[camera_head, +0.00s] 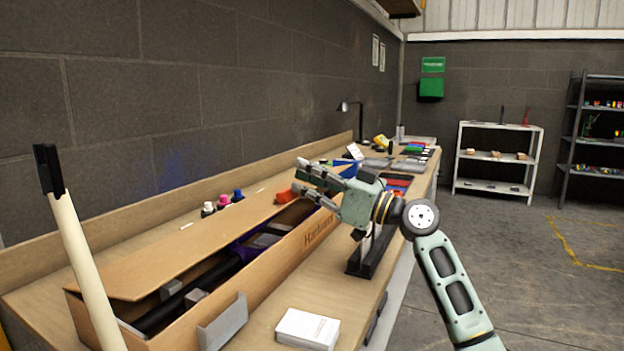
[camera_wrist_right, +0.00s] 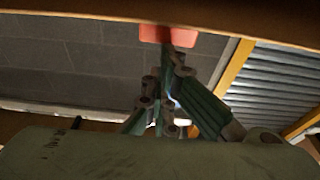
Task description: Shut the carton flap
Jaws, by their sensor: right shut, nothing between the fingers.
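The long brown carton (camera_head: 290,254) lies on the bench, with dark parts and something purple inside. Its flap (camera_head: 185,244) runs along the wall side and slopes over part of the opening. A gap shows between the flap and the near wall. My right gripper (camera_head: 302,177) is above the far end of the carton, fingers pointing left, shut and empty. I cannot tell whether it touches the flap. Its fingers also show in the right wrist view (camera_wrist_right: 170,95), below a brown edge (camera_wrist_right: 90,12) that may be the carton's. My left gripper is not in view.
A red-orange thing (camera_head: 286,196) lies by my right fingertips. Small bottles (camera_head: 223,201) stand behind the carton. A white box (camera_head: 307,327) and a grey block (camera_head: 222,322) are at the near side. A cream pole (camera_head: 82,255) rises at the left. The floor at right is clear.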

